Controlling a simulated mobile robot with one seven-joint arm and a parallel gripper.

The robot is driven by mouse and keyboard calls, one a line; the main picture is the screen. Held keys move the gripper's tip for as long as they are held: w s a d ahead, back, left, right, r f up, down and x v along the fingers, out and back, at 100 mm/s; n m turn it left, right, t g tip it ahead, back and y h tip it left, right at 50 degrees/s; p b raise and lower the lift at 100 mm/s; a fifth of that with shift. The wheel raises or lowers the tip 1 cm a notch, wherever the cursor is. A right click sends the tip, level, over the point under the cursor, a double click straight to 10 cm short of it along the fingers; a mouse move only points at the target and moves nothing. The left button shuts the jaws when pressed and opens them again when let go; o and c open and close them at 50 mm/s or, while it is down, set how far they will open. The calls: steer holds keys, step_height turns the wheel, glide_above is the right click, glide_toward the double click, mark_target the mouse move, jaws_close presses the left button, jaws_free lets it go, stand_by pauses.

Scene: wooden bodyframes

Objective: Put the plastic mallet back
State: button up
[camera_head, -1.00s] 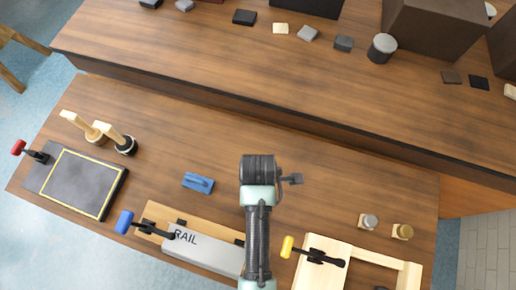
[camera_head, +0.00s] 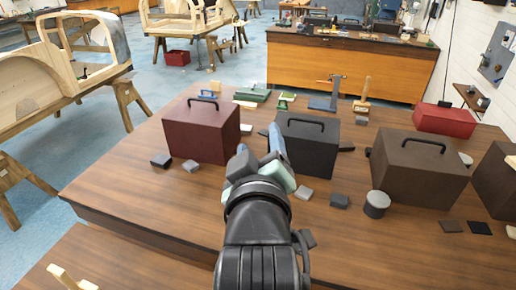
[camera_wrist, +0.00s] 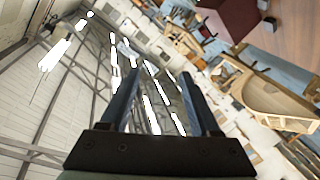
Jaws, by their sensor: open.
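I cannot pick out the plastic mallet for certain in either current view. A pale wooden handle (camera_head: 68,277) shows at the lower left edge of the head view, cut off by the frame; its head is too little visible to name. My gripper (camera_wrist: 160,75) is open in the wrist view, with two blue-grey fingers apart and nothing between them. Behind the fingers are the ceiling and the far room. In the head view my arm rises in the middle, over the wooden bench (camera_head: 125,185), and partly hides the boxes behind it.
On the bench stand a dark red case (camera_head: 201,130), a black case (camera_head: 306,148), a brown case (camera_head: 419,170) and a grey cylinder (camera_head: 376,204). Small blocks lie along the front. A wooden body frame (camera_head: 45,85) is at the left. The bench's left front is clear.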

steer(key=s+r+m+t, duration=0.2)
steer(key=s+r+t, duration=0.1)
steer(key=r, duration=0.6)
steer(key=s+r+m+t, duration=0.3)
steer(key=s+r, duration=0.3)
steer(key=r, duration=0.4)
steer(key=s+r+m+t, duration=0.2)
steer(key=s+r+t, duration=0.2)
steer(key=r, duration=0.5)
steer(key=shift+s+r+t, duration=0.15)
steer(key=shift+r+t, duration=0.25)
steer(key=shift+t, duration=0.1)
steer(key=shift+a, duration=0.1)
step_height(320, 180, down, 8)
steer(key=b, duration=0.7)
steer(key=shift+r, duration=0.1)
